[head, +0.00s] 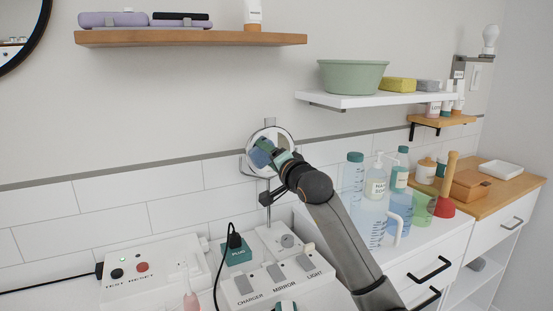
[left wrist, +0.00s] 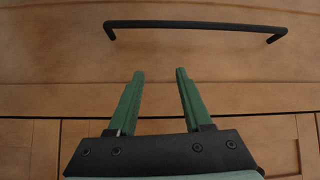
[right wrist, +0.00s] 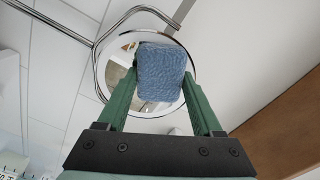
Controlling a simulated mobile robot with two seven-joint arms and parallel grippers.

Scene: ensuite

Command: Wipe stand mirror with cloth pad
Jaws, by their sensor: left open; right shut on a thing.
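The stand mirror (head: 283,140) is a round mirror on a metal post against the tiled wall in the head view. It also shows in the right wrist view (right wrist: 121,52), with a chrome frame curving around it. My right gripper (head: 272,154) is in front of the mirror. It is shut on the blue cloth pad (right wrist: 162,72), which covers the mirror's middle in the right wrist view. I cannot tell whether the pad touches the glass. My left gripper (left wrist: 160,88) is open and empty, facing a wooden front with a black handle (left wrist: 196,25).
A switch box (head: 277,286) and a green plug (head: 237,252) with a black cord are below the mirror. Bottles, a jug and a plunger (head: 447,190) crowd the counter at right. A wooden shelf (head: 190,38) is above left, a white shelf (head: 345,100) above right.

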